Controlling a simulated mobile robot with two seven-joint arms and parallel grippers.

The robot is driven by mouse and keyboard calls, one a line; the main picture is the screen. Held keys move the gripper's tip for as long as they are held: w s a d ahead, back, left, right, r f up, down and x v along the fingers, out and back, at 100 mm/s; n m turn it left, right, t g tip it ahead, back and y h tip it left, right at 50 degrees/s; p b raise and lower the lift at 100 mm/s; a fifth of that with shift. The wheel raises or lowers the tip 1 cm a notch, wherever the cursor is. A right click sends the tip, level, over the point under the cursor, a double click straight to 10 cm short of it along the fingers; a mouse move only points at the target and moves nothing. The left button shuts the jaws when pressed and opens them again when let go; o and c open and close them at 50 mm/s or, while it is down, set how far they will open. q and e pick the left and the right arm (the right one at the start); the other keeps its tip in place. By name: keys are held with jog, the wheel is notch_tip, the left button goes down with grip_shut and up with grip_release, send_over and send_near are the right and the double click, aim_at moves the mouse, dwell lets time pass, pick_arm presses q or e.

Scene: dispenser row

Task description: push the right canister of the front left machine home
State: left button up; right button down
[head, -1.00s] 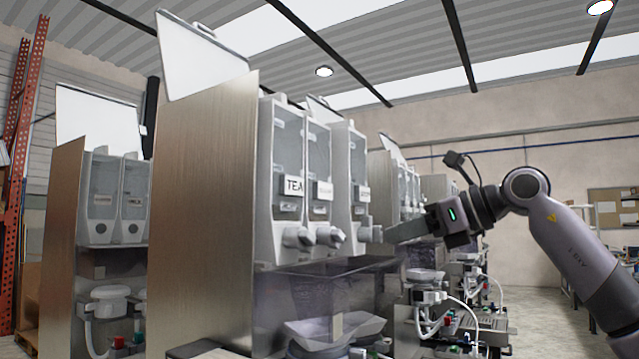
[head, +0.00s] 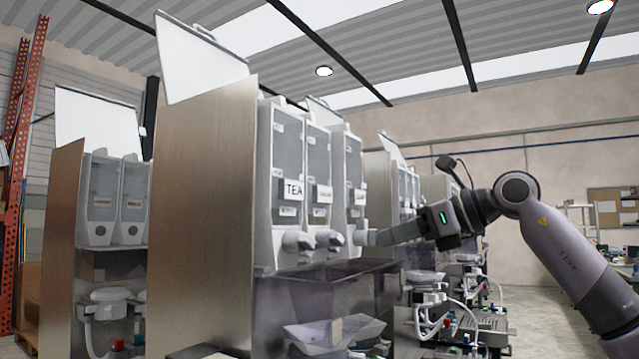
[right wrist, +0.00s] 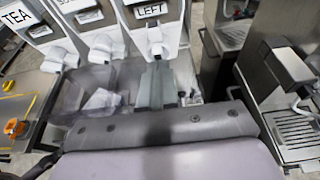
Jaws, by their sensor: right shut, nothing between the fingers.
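The front left machine (head: 203,190) has a steel side and three canisters in a row. The left one is the TEA canister (head: 286,160), the middle canister (head: 318,165) is beside it, and the right canister (head: 352,165) is nearest my arm. Its front now looks about in line with the others. In the right wrist view its label (right wrist: 150,10) reads LEFT. My right gripper (head: 372,238) is shut and empty, its fingertips at the spout of the right canister, seemingly touching. The fingers (right wrist: 157,85) point at it in the right wrist view. My left gripper is out of view.
The machine's lid (head: 200,58) stands raised. A clear bin (head: 320,295) sits below the canisters. Another machine (head: 110,210) stands at the left, and more machines (head: 425,290) stand behind on the right. Open floor lies at the far right.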

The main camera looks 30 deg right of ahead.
jog(key=shift+w+a+p, duration=0.25)
jog(key=shift+w, duration=0.25)
jog(key=shift+w+a+p, duration=0.25)
jog(key=shift+w, duration=0.2)
jog(key=s+d+b, duration=0.1)
jog(key=s+d, duration=0.2)
jog(key=s, duration=0.4)
jog(key=shift+d, duration=0.3)
